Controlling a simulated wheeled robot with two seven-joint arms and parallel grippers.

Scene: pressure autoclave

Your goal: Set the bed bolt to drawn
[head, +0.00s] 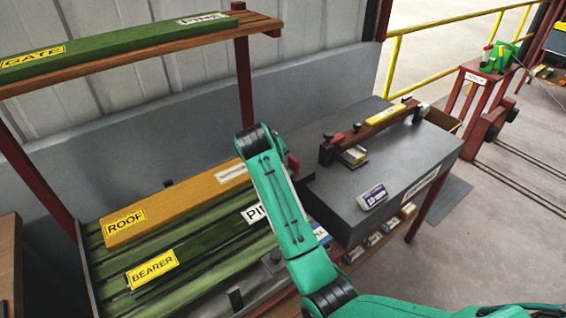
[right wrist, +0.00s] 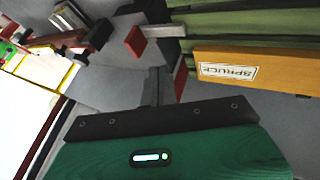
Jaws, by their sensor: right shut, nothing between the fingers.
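I cannot clearly pick out the bed bolt. In the right wrist view a short grey bar with a red end (right wrist: 136,42) sticks out of a black block, beside the green slatted bed; it may be the bolt. A red piece (head: 293,164) shows just right of my right arm's elbow-like end in the head view. My right gripper (right wrist: 180,82) is shut and empty, close to the black block; I cannot tell whether it touches. In the head view my arm hides the gripper and part of the bed (head: 92,240). My left gripper is in neither view.
A yellow ROOF beam (head: 165,210) and a green BEARER beam (head: 205,250) lie on the bed. A dark grey bench (head: 395,165) with a brown bar (head: 370,130) stands to the right. A shelf (head: 140,55) with a green beam overhangs the back.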

